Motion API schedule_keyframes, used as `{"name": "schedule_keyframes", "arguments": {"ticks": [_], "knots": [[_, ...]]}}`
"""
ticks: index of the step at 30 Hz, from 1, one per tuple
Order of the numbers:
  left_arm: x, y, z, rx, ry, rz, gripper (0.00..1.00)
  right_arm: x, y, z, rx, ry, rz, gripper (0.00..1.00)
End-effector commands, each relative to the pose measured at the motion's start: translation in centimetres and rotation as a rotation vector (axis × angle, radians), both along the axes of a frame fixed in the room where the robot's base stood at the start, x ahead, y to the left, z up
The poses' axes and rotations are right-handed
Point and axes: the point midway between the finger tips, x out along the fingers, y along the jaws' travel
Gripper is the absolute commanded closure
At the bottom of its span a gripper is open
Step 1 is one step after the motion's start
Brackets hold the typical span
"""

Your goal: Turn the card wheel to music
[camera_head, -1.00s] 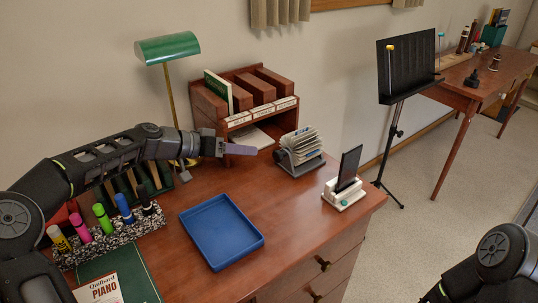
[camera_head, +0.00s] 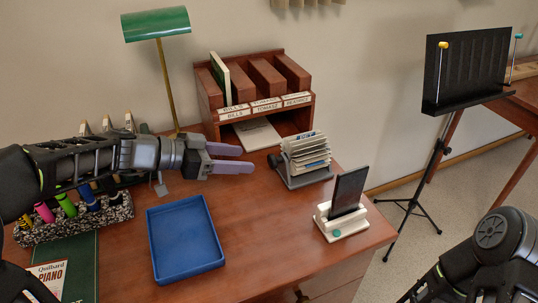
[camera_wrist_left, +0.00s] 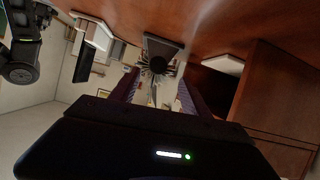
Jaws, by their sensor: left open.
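The card wheel (camera_head: 307,153) stands on the desk, a grey-based rotary holder with a fan of pale cards and tabs. Lettering on its tabs is too small to read. My left gripper (camera_head: 246,158) is open and empty, its two purple fingers pointing right at the wheel, with a gap between them and the cards. In the left wrist view, which is upside down, the wheel (camera_wrist_left: 156,64) shows beyond and between the two fingers (camera_wrist_left: 155,94). My right gripper is out of view; only part of my right arm shows at lower right.
A wooden letter organizer (camera_head: 262,92) with labelled slots stands behind. A phone on a white stand (camera_head: 342,228) is right of the wheel. A blue tray (camera_head: 184,240) lies in front of my left arm. A green lamp (camera_head: 156,25) and a marker holder (camera_head: 75,225) are at left.

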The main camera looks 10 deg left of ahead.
Motion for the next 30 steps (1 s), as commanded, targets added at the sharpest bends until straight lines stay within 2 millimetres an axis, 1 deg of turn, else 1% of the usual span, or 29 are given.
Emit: {"name": "schedule_keyframes", "arguments": {"ticks": [6, 19, 23, 30], "knots": [[-0.1, -0.3, 0.3, 0.030, -0.070, -0.042, 0.45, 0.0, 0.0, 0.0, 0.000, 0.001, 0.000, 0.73], [0.0, -0.5, 0.2, 0.034, -0.076, -0.047, 0.45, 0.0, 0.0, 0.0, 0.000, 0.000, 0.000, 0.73], [0.6, -1.4, -0.2, 0.034, -0.076, -0.049, 0.45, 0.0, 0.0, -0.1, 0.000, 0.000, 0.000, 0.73], [2.5, -4.2, -1.6, 0.032, -0.076, -0.050, 0.45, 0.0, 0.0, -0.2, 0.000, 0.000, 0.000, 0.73]]}}
